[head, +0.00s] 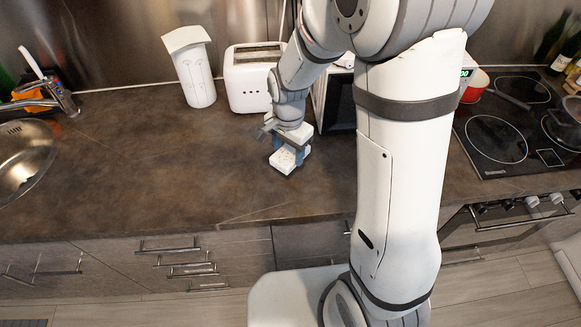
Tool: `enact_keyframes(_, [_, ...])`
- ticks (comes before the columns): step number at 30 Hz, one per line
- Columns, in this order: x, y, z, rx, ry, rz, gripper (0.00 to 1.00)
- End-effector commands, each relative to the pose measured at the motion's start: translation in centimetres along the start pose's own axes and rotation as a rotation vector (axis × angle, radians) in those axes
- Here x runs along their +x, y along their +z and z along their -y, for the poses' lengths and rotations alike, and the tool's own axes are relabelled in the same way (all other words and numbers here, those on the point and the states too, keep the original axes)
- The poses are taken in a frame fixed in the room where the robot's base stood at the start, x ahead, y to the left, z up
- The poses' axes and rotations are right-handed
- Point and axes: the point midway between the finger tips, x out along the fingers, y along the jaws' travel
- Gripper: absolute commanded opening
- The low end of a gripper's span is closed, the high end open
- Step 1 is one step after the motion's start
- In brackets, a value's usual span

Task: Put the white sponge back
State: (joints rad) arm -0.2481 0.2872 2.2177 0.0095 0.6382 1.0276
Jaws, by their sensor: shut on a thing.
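The white sponge (287,161) is a small pale block over the dark countertop, just in front of the toaster and left of the microwave. My gripper (287,148) reaches down on it from above and is shut on it. The gripper covers part of the sponge's upper side. I cannot tell whether the sponge touches the countertop or is slightly above it.
A white toaster (252,80) and a paper towel roll (192,72) stand at the back. The sink (22,160) and faucet (45,95), with an orange thing (28,99) behind, are at left. The stove (500,138) is at right. The countertop (130,160) left of my gripper is clear.

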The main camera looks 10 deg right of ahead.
Motion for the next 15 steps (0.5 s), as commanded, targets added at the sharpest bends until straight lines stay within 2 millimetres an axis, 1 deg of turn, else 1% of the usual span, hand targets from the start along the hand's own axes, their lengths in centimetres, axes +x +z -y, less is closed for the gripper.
enact_keyframes(1, [0.9, 0.1, -0.1, -0.001, 0.005, 0.003, 0.20])
enact_keyframes(3, [1.9, 0.1, 0.0, -0.001, 0.003, 0.002, 0.20])
enact_keyframes(8, [3.3, 0.1, 0.0, -0.002, 0.002, 0.002, 0.20])
enact_keyframes(12, [5.4, 0.1, -0.1, -0.002, 0.005, 0.003, 0.20])
enact_keyframes(15, [6.5, 0.1, 0.0, -0.002, 0.003, 0.002, 0.20])
